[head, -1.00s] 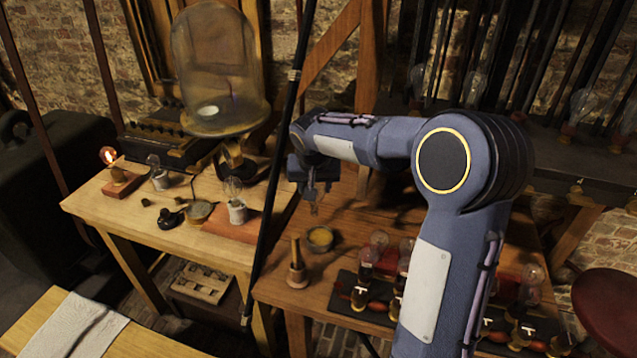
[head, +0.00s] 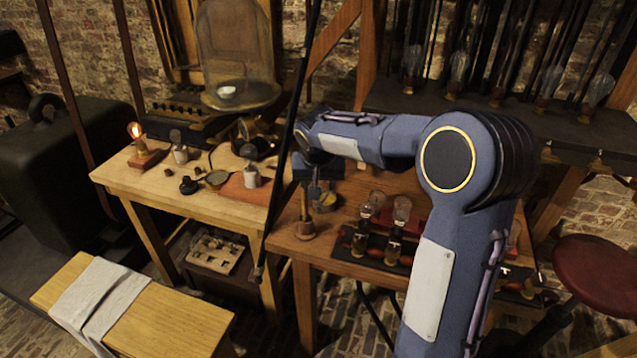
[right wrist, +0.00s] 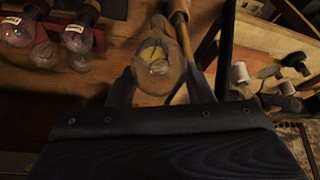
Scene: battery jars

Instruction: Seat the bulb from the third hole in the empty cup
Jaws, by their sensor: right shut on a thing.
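My right gripper (head: 316,186) is above the right table, beside the wooden-handled tool and the yellow dish. In the right wrist view its fingers (right wrist: 160,88) are shut on a clear glass bulb (right wrist: 158,68), with the yellow dish showing behind the glass. Part of the rack is hidden behind my right arm. I cannot tell which cup is empty or which hole is third. My left gripper is out of view.
The wooden-handled tool (head: 305,222) stands upright on the right table's near left corner, close to the yellow dish (head: 327,201). A dark pole rises between the tables.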

